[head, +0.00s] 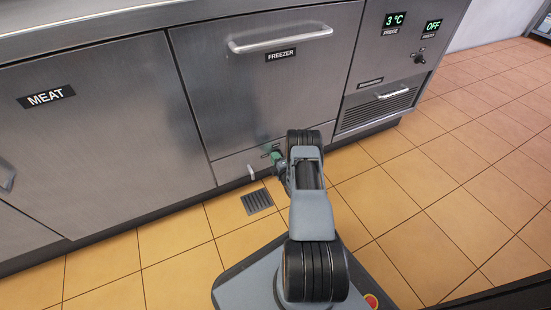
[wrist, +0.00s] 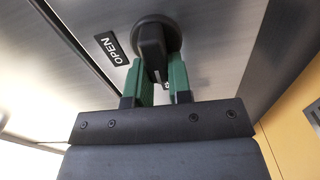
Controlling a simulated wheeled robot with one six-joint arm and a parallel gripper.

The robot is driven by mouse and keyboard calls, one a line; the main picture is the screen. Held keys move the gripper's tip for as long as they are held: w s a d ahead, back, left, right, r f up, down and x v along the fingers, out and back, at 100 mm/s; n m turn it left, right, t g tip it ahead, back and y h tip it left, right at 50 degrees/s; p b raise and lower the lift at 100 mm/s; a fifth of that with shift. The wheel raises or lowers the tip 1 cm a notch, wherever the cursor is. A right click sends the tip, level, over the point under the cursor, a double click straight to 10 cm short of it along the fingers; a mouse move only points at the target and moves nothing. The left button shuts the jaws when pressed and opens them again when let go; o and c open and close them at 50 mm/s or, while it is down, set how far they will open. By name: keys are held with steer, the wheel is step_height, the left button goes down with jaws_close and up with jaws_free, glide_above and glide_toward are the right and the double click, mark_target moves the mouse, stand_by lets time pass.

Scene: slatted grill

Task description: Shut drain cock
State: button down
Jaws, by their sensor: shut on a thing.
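The drain cock's black knob (wrist: 153,48) sits on a round dark base on the steel panel in the wrist view, next to an OPEN label (wrist: 111,48). My gripper (wrist: 161,82) has its green finger pads on either side of the knob's grip and is shut on it. In the head view my gripper (head: 276,157) is at the low panel under the freezer door, and it hides most of the knob there. A small pale spout (head: 251,172) shows just left of it.
A floor drain grate (head: 257,201) lies below the spout on the orange tiles. The freezer door (head: 270,80) with its bar handle (head: 280,38) is above. A MEAT door (head: 100,130) is left, and a vent grille (head: 375,108) is right. The tiled floor at right is clear.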

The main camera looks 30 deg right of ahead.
steer(key=shift+s+f+n, duration=0.1)
steer(key=shift+f+n, duration=0.05)
steer(key=shift+n, duration=0.25)
stand_by(0.3)
steer(key=c, duration=1.2)
jaws_free()
steer(key=shift+d, duration=0.1)
steer(key=shift+c, duration=0.2)
steer(key=shift+o, duration=1)
